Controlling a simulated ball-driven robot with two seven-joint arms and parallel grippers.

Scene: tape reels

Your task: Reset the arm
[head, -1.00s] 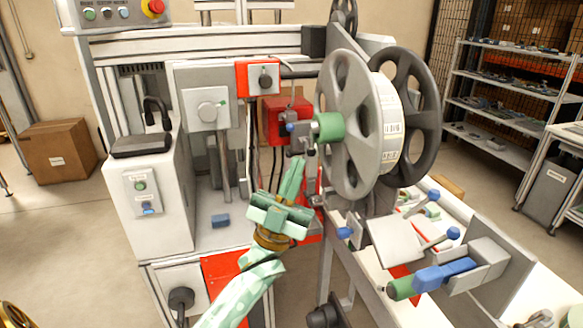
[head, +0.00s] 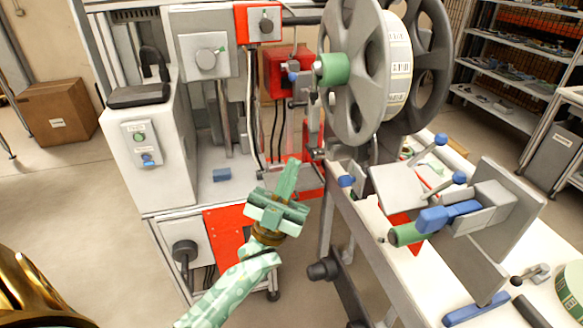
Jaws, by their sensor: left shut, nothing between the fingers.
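My left arm comes in from the bottom, mint green with white spots. Its gripper (head: 290,172) is shut and empty, with the fingers pointing up and away. In the picture it lies in front of the machine's base and lower red panel (head: 228,232). It appears apart from the machine, below and left of the reel. The large grey tape reel (head: 350,75) sits on its spindle with a green hub (head: 333,69). My right gripper is not in view.
A work table (head: 352,215) with blue-knobbed levers and a blue and green handle (head: 450,214) stands to the right. The grey control box (head: 150,160) is at the left. A cardboard box (head: 57,112) and shelves (head: 520,75) stand farther back. Open floor shows at the left.

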